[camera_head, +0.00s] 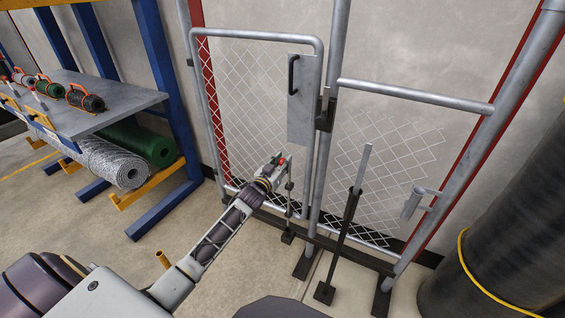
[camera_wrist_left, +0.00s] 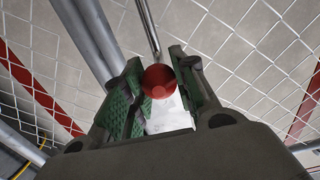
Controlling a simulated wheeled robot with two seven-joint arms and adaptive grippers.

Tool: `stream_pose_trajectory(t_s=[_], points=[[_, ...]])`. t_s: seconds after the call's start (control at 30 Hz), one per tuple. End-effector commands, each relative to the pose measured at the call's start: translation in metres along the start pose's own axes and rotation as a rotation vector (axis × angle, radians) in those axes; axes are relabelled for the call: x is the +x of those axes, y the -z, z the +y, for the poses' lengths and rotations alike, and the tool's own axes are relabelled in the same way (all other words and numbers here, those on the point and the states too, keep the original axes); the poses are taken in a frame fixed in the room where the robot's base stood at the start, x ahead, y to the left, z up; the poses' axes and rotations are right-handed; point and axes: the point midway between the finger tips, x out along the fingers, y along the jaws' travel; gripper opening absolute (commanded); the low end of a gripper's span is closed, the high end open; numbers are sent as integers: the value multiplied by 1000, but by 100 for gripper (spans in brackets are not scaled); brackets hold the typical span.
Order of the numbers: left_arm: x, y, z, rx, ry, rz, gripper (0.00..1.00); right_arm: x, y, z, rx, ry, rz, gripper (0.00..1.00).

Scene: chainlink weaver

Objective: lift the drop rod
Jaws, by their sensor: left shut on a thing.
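The drop rod (camera_head: 290,197) is a thin, upright grey rod at the foot of the mesh gate, with a dark block (camera_head: 288,237) at its lower end on the floor. A red knob (camera_wrist_left: 158,81) shows in the left wrist view between the green-padded fingers of my left gripper (camera_wrist_left: 160,92), with a pale flat piece below it and a thin rod running up behind. In the head view my left gripper (camera_head: 279,161) is at the rod's upper end and shut on it. The fingers hide part of the grip. My right gripper is not in view.
The mesh gate (camera_head: 317,170) has a latch plate (camera_head: 301,100) with a black handle. A dark slanting post (camera_head: 342,240) stands right of the rod. A blue rack (camera_head: 170,100) with rolls is at left, and a large dark cylinder (camera_head: 500,240) at right.

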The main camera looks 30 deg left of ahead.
Motion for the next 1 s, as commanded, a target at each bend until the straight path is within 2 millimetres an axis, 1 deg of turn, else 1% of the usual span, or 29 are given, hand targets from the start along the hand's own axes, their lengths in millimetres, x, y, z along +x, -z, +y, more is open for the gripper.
stream_pose_trajectory(t_s=[0.03,0.07,0.1,0.2,0.27,0.7,0.87,1.0], points=[[2,9,-1,1,0,16,0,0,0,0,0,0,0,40],[2,9,-1,1,-1,16,0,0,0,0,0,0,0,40],[2,10,-1,1,-1,17,30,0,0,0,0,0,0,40],[1,9,-1,1,-1,16,43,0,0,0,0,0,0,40],[1,8,-1,1,-1,13,50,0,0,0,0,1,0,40],[-1,4,0,0,-1,8,50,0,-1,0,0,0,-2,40],[-7,3,-1,0,0,6,50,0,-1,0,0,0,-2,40],[-16,3,0,-1,0,6,50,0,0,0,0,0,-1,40]])
